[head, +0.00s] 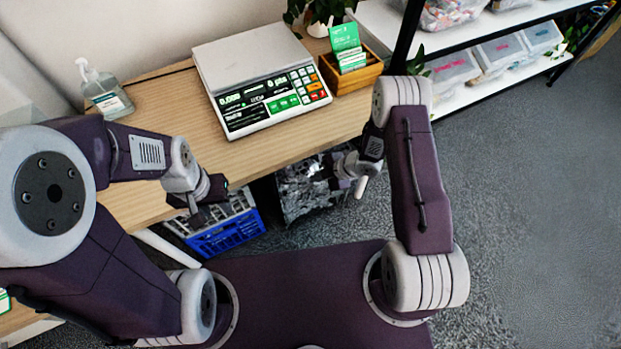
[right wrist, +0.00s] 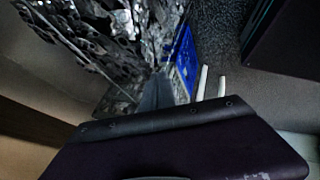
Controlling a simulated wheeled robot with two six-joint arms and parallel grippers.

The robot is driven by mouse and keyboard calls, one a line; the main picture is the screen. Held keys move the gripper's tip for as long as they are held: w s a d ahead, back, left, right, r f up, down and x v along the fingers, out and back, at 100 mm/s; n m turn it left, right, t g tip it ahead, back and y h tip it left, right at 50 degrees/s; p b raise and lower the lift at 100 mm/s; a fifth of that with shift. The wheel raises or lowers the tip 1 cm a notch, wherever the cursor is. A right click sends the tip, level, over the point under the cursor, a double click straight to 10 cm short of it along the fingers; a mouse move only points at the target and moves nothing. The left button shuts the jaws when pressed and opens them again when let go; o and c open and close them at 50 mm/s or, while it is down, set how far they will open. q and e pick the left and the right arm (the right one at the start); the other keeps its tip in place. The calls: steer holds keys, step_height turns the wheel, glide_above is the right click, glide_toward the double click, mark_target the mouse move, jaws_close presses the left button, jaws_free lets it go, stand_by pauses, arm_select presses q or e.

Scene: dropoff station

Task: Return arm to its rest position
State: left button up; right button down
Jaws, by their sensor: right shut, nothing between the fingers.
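My right arm reaches in from the right in the head view. Its gripper (head: 360,187) hangs past the front edge of the table, pointing down, shut and empty. My left gripper (head: 194,212) is at the table's front edge, above a blue crate. The view does not show whether its fingers are apart, and I see nothing held in it. The right wrist view is dark, with my own purple body filling its lower part.
A wooden table (head: 170,123) holds a scale (head: 262,83), a pump bottle (head: 104,92) and a wooden box (head: 350,76) with a green card. A blue crate (head: 227,236) and a shiny black-lined bin (head: 301,190) stand below. Open carpet lies right.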

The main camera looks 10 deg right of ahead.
steer(key=v, duration=0.4)
steer(key=shift+s+d+r+p, duration=0.1)
steer(key=shift+s+d+p, duration=0.05)
steer(key=shift+p, duration=0.15)
steer(key=shift+r, duration=0.1)
